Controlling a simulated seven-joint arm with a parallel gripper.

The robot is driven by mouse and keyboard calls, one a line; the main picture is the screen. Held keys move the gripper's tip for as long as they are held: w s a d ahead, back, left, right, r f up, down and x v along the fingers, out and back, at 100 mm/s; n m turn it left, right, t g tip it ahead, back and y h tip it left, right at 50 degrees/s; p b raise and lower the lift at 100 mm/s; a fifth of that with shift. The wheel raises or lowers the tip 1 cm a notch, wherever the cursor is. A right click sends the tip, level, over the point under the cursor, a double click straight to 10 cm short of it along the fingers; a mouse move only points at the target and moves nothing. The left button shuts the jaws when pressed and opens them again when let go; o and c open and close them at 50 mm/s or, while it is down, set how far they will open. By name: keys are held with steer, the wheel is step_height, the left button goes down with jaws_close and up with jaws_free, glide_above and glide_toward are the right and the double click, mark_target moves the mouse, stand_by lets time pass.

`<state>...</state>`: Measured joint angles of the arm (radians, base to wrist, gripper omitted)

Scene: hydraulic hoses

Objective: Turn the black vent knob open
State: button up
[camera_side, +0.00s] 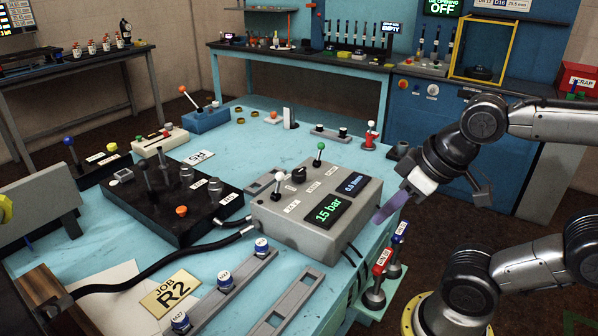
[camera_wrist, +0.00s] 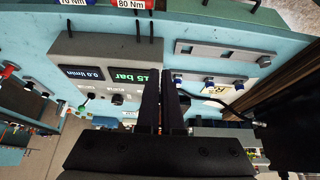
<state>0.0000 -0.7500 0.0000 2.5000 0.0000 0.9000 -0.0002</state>
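The black knob (camera_side: 298,175) stands on top of the grey control box (camera_side: 277,236), at its back left, beside a green-tipped lever (camera_side: 319,155). Small labels lie near it, too small to read surely. The box displays read 15 bar and 0.0 l/min. In the wrist view the box (camera_wrist: 98,50) appears upside down and the knob (camera_wrist: 119,99) is small, left of the fingers. My gripper (camera_side: 381,217) is right of the box, apart from the knob, pointing down and left. Its dark fingers (camera_wrist: 161,86) have a narrow gap between them and hold nothing visible.
A black manifold block (camera_side: 170,205) with levers stands left of the box, with a black hose (camera_side: 150,270) running to the box. Slotted rails (camera_side: 225,290) lie in front. Red and blue torque tools (camera_side: 382,265) stand at the right edge. Bench surface behind the box is partly clear.

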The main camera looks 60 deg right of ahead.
steer(key=shift+o, duration=1.1)
steer(key=shift+s, duration=0.1)
steer(key=shift+o, duration=1.2)
steer(key=shift+s+r+n, duration=0.2)
steer(key=shift+r+n, duration=0.05)
steer(key=shift+n, duration=0.15)
steer(key=o, duration=0.6)
steer(key=shift+n+g, duration=0.5)
steer(key=shift+n, duration=0.4)
steer(key=w+r, duration=0.1)
steer(key=r, duration=0.1)
steer(key=w+r, duration=0.1)
steer(key=r, duration=0.1)
steer(key=w+r, duration=0.1)
steer(key=r, duration=0.2)
steer(key=shift+w+d, duration=0.2)
steer(key=shift+d, duration=0.05)
steer(key=w+d+r+g, duration=0.1)
steer(key=w+r, duration=0.3)
steer(key=w, duration=0.1)
steer(key=g, duration=0.4)
glide_above(300, 172)
step_height(300, 172, down, 5)
step_height(300, 172, down, 13)
steer(key=shift+r, duration=0.1)
